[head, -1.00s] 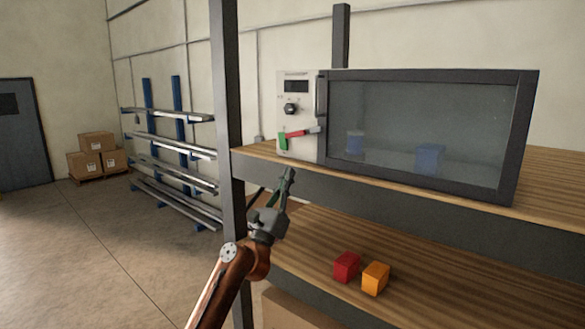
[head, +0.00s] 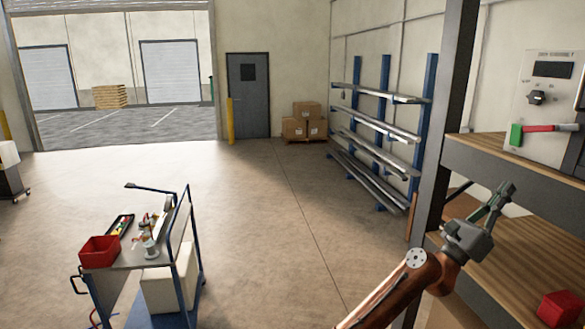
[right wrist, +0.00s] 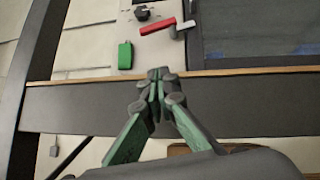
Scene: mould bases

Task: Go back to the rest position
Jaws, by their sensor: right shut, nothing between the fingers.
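My right gripper (head: 502,190) is at the right of the head view, in front of the shelf unit and near its dark post. Its fingers are together with nothing between them. The right wrist view also shows the gripper (right wrist: 157,75), its tips in front of the upper shelf's edge, below the control panel. My left gripper is in neither view.
The panel (head: 545,95) has a red lever (head: 552,128) and a green block (head: 515,135). A red block (head: 560,308) lies on the lower shelf (head: 515,265). A blue cart (head: 180,235) with a red bin (head: 99,252) stands left. The floor between is clear.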

